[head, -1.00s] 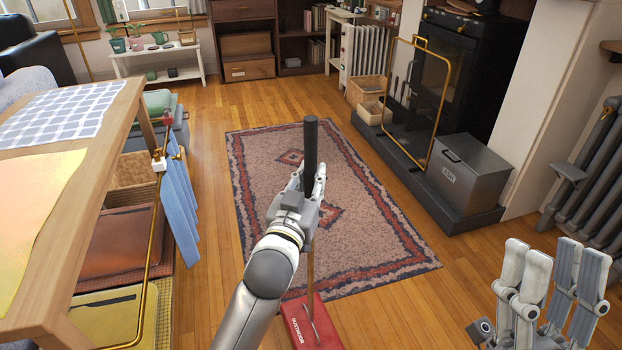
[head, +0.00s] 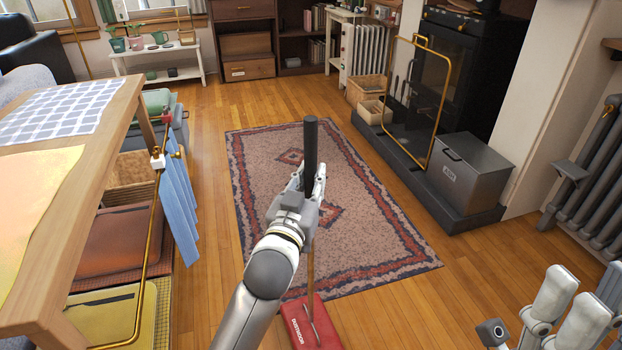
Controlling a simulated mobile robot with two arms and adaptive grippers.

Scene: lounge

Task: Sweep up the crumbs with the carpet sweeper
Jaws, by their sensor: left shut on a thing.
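My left gripper (head: 303,198) is shut on the black upright handle (head: 311,145) of the carpet sweeper. The sweeper's red head (head: 315,325) rests on the wood floor at the near edge of the patterned rug (head: 285,217), at the bottom of the view, partly hidden by my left arm. A thin shaft runs from the handle down to the head. My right gripper (head: 570,310) is at the lower right, partly cut off by the frame edge, and I see nothing in it. I cannot make out crumbs on the rug or floor.
A wooden table (head: 95,165) with storage below and a hanging blue cloth (head: 180,205) stands at left. A dark hearth (head: 415,180) with a glass fire screen (head: 415,105) and a grey ash box (head: 470,172) lies at right. The floor around the rug is clear.

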